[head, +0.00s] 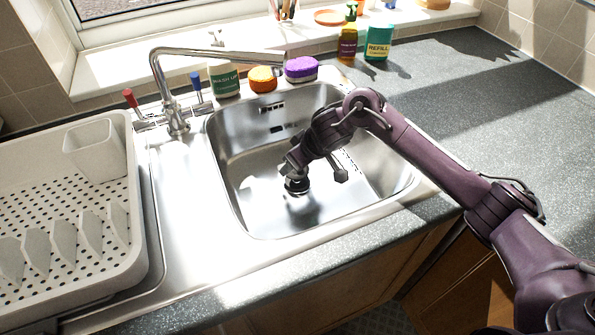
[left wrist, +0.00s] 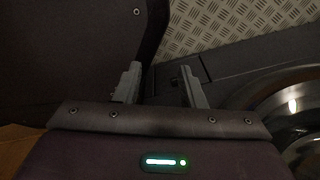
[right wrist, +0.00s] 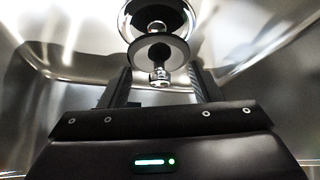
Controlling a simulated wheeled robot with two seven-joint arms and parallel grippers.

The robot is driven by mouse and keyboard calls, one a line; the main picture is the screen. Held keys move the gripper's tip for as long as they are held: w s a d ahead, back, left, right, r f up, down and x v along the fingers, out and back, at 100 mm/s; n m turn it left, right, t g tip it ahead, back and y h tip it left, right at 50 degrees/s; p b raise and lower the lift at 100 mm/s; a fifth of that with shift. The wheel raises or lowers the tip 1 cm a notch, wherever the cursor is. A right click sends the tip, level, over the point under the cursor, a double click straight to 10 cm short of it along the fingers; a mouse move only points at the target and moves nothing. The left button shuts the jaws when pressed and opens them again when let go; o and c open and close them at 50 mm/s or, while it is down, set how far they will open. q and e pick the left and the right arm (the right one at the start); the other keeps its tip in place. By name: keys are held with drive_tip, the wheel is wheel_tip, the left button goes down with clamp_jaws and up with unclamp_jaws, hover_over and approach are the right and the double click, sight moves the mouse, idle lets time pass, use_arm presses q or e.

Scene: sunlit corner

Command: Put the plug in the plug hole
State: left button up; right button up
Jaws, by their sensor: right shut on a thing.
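The plug (head: 297,188) is a dark round disc low in the steel sink (head: 240,190). My right gripper (head: 293,172) reaches down into the sink and is shut on the plug. In the right wrist view the plug (right wrist: 148,52) shows as a dark disc with a metal stem beyond the fingers of my right gripper (right wrist: 160,80). A round metal rim, the plug hole (right wrist: 186,12), shows behind it. Whether the plug touches the hole I cannot tell. My left gripper (left wrist: 158,75) is open and empty, away from the sink.
A tap (head: 175,110) with red and blue levers stands at the sink's back left. A grey draining rack (head: 110,255) fills the left side. Sponges (head: 301,70), a wash-up pot (head: 224,82) and bottles (head: 378,42) line the back. The right worktop (head: 500,110) is clear.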

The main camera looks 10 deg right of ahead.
wheel_tip(320, 180, down, 3)
drive_tip(key=shift+r, duration=0.1)
drive_tip(key=shift+f, duration=0.3)
use_arm(q)
drive_tip(key=shift+w+d+f, duration=0.2)
drive_tip(key=shift+d, duration=0.35)
use_arm(e)
drive_tip(key=shift+f, duration=0.1)
drive_tip(key=o, duration=1.1)
drive_tip(key=shift+c, duration=0.2)
use_arm(q)
drive_tip(key=shift+a, duration=0.1)
use_arm(e)
drive_tip(key=shift+d+r, duration=0.1)
drive_tip(key=shift+r, duration=0.15)
use_arm(q)
wheel_tip(320, 180, up, 2)
drive_tip(key=shift+a+r+p, duration=0.1)
drive_tip(key=shift+a+p, duration=0.05)
drive_tip(key=shift+p, duration=0.75)
use_arm(e)
drive_tip(key=v, duration=1.1)
drive_tip(key=shift+s+r, duration=0.25)
